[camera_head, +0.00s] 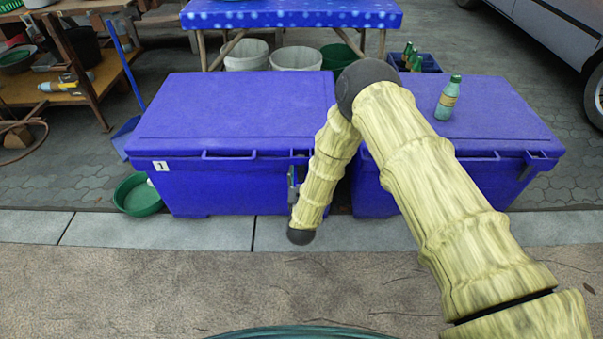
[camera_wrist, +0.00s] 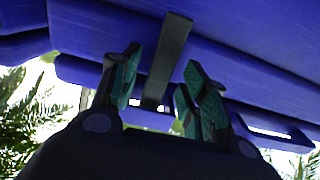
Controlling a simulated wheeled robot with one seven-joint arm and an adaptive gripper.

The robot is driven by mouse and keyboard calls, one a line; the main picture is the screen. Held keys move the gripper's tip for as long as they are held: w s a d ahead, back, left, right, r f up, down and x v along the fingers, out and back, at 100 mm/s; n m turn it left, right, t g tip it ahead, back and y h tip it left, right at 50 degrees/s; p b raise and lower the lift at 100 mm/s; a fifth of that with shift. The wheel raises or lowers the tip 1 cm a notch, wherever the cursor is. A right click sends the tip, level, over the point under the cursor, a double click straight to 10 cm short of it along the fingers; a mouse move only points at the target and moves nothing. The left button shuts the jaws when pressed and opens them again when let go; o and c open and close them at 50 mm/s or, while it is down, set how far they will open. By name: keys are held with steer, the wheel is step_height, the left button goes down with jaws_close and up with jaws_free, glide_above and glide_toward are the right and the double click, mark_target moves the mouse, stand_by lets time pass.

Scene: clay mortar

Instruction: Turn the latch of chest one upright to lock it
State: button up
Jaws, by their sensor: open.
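Chest one (camera_head: 225,115) is the blue lidded box at the left, with a white "1" label at its upper left front. Its lid is shut. In the wrist view, the latch (camera_wrist: 168,60) is a long dark grey bar against the blue chest. My gripper (camera_wrist: 155,95) is open, with teal pads on both sides of the bar; contact with the pads cannot be told. In the head view, my arm covers the chest's right front corner. A small grey piece shows beside the arm there; I cannot tell whether it is latch or gripper.
A second blue chest (camera_head: 490,120) stands close at the right, with a green bottle (camera_head: 447,98) on its lid. A green bowl (camera_head: 138,195) lies by chest one's left end. A blue-covered table (camera_head: 290,14) stands behind. The pavement in front is clear.

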steer(key=s, duration=1.1)
steer(key=s+d+f+g, duration=0.9)
steer(key=s+d+f, duration=0.3)
steer(key=s+d, duration=0.25)
steer(key=s+d+g, duration=0.4)
steer(key=s, duration=0.8)
steer(key=s+d+g, duration=0.4)
steer(key=s+g, duration=0.1)
steer(key=s, duration=0.8)
step_height(320, 180, up, 28)
steer(key=p, duration=2.7)
steer(key=shift+d+r+m+p, duration=0.2)
steer(key=shift+r+m+p, duration=0.1)
steer(key=shift+p, duration=0.1)
